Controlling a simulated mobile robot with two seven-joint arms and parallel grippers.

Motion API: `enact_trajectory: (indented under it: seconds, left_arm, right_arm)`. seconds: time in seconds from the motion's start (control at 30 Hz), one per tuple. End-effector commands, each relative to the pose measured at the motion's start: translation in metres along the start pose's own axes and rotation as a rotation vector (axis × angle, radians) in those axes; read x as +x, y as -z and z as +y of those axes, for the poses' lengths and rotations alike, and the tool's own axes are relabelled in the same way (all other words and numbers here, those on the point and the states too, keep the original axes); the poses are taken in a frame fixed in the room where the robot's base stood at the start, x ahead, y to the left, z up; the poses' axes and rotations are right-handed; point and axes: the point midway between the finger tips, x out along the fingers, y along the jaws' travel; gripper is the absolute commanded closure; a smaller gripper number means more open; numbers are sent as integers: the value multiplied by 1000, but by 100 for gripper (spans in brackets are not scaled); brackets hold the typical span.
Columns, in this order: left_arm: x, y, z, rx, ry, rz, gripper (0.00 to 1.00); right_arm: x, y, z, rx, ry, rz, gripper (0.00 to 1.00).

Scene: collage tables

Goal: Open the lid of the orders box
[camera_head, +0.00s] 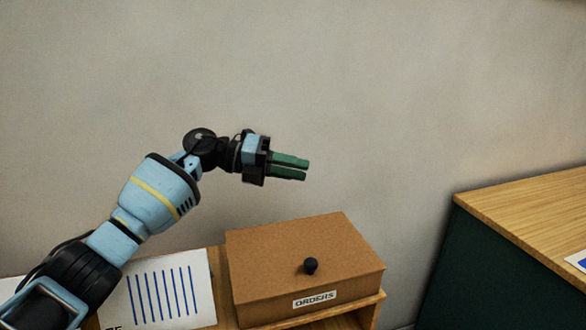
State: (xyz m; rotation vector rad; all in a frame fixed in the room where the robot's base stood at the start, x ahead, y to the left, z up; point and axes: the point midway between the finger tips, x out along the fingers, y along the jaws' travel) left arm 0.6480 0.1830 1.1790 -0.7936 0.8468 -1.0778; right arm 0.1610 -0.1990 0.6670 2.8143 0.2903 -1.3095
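The orders box (252,292) is a brown box with a white "ORDERS" label (314,299) on its front. Its flat lid (285,235) lies closed, with a small round black knob (311,266) near the front edge. My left gripper (306,169) is in the air above and behind the lid, pointing right. Its two green fingers are a little apart, with a narrow gap and nothing between them. My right gripper does not show.
The box stands on a wooden shelf unit (372,305). A white sheet with blue stripes (196,285) is left of the box, partly behind my arm. A wood-topped dark green counter (525,205) stands at the right. A plain wall (400,80) is behind.

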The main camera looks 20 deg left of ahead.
Motion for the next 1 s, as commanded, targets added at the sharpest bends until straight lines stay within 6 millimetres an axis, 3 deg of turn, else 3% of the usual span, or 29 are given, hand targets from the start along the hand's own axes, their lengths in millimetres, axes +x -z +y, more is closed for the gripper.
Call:
enact_trajectory:
  seconds: [0.03, 0.2, 1.0]
  left_arm:
    - [0, 0, 0, 0, 0, 0, 81]
    - [0, 0, 0, 0, 0, 0, 100]
    - [0, 0, 0, 0, 0, 0, 100]
  right_arm:
    - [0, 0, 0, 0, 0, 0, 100]
    - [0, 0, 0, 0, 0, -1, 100]
    - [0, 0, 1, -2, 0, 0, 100]
